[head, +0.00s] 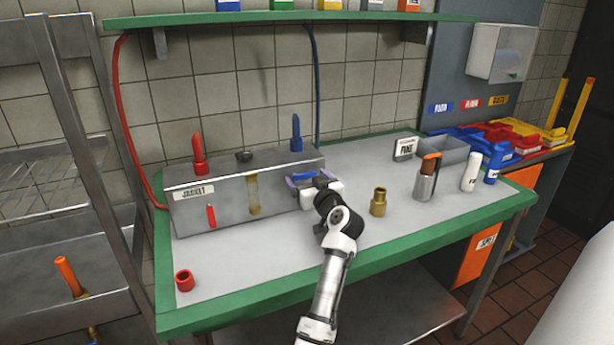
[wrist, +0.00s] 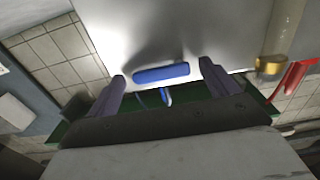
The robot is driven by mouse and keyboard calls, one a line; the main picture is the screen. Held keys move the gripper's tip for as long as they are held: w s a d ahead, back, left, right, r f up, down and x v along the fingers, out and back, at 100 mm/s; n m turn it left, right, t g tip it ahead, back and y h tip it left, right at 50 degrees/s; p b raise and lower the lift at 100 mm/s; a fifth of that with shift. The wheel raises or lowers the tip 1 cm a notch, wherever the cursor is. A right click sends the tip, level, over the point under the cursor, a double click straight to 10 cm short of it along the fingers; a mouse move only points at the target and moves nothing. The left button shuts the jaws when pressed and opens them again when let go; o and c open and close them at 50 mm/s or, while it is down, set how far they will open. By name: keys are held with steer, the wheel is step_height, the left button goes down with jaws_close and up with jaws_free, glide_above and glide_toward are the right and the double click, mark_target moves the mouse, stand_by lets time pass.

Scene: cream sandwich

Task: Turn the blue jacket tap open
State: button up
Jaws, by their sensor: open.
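The steel jacket box (head: 190,212) stands on the bench. At its right end is the blue tap handle (head: 304,175), partly covered by my gripper (head: 311,184). In the wrist view the blue handle (wrist: 161,73) is a short rounded bar lying crosswise. It sits between the two fingertips of my gripper (wrist: 163,71), one finger off each end, with a small gap visible at both ends. The fingers are spread and hold nothing. A red tap handle (head: 211,215) hangs upright on the box's front, at the left.
A brass fitting (head: 378,202) stands right of my arm, with a metal cup (head: 424,187) beyond it. A red ring (head: 184,280) lies at the bench's front left. Red (head: 199,158) and blue (head: 296,135) fittings stand up from the box top. The front middle of the bench is clear.

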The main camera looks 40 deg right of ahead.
steer(key=shift+w, duration=0.25)
steer(key=c, duration=1)
steer(key=shift+f, duration=0.1)
steer(key=shift+w+a+f+m+p, duration=0.1)
steer(key=shift+a+f+m+p, duration=0.45)
steer(key=shift+m, duration=2.4)
steer(key=shift+w+a+f+m+p, duration=0.2)
steer(key=shift+m+p, duration=0.6)
steer(key=shift+m, duration=2.2)
steer(key=shift+s+a+f+m+p, duration=0.1)
steer(key=shift+a+f+m+p, duration=0.45)
steer(key=shift+m, duration=2.4)
steer(key=shift+d+r, duration=0.1)
steer(key=shift+r, duration=0.05)
